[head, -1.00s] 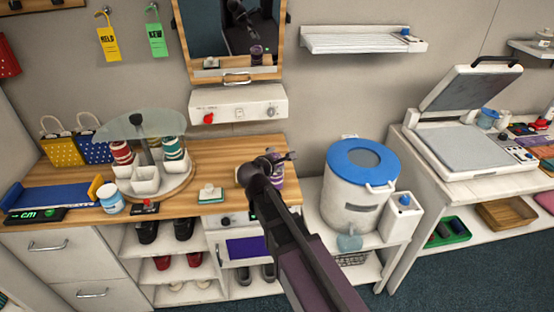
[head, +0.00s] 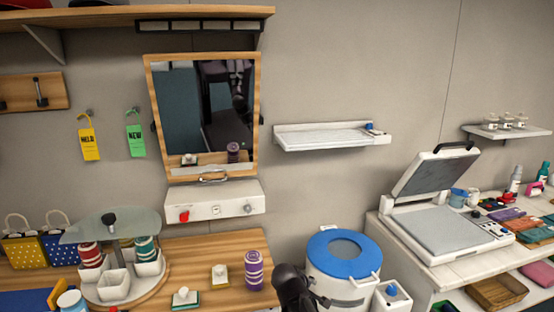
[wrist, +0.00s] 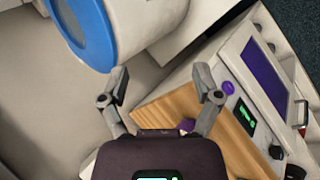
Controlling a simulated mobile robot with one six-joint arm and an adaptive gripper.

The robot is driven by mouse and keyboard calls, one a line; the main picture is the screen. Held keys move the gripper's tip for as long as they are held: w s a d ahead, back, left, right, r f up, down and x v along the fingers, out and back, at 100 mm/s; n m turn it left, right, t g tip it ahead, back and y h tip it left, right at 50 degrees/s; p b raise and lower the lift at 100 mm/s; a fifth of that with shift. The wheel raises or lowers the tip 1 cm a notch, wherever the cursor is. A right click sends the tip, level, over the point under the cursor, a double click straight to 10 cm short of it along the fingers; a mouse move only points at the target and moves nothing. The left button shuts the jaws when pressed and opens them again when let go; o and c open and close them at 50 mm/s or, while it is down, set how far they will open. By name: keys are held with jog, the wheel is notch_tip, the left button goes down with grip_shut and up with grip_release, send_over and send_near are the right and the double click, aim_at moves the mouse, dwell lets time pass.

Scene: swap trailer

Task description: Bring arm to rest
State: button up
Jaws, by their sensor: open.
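My gripper (wrist: 162,82) is open in the wrist view, its two fingers spread with nothing between them. It hangs near the edge of the wooden counter (wrist: 165,105) and the blue-rimmed white drum. In the head view my dark arm enters at the bottom, right of the purple striped jar (head: 254,271), and it hides part of the drum's left side. The jar stands upright on the counter, apart from my arm. Two small knobbed blocks, one nearer the mirror (head: 220,277) and one nearer the front (head: 185,298), sit left of the jar.
The white drum with its blue rim (head: 343,254) stands right of the counter. A carousel (head: 115,285) with spools is at left. A mirror (head: 205,110) and a white shelf (head: 330,137) are on the wall. A hinged press (head: 440,205) stands at right.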

jog(key=s+d+f+m+g+y, duration=0.2)
jog(key=s+d+m+g, duration=0.1)
jog(key=s+m, duration=0.2)
jog(key=s+d+f+m+g+y, duration=0.1)
jog(key=s+d+m+g+y, duration=0.1)
jog(key=s, duration=0.5)
jog(key=shift+s+d+f+m+g+y, duration=0.3)
jog(key=shift+d+f+m+g+y, duration=0.15)
jog(key=shift+d+m, duration=1.05)
jog(key=shift+a, duration=0.2)
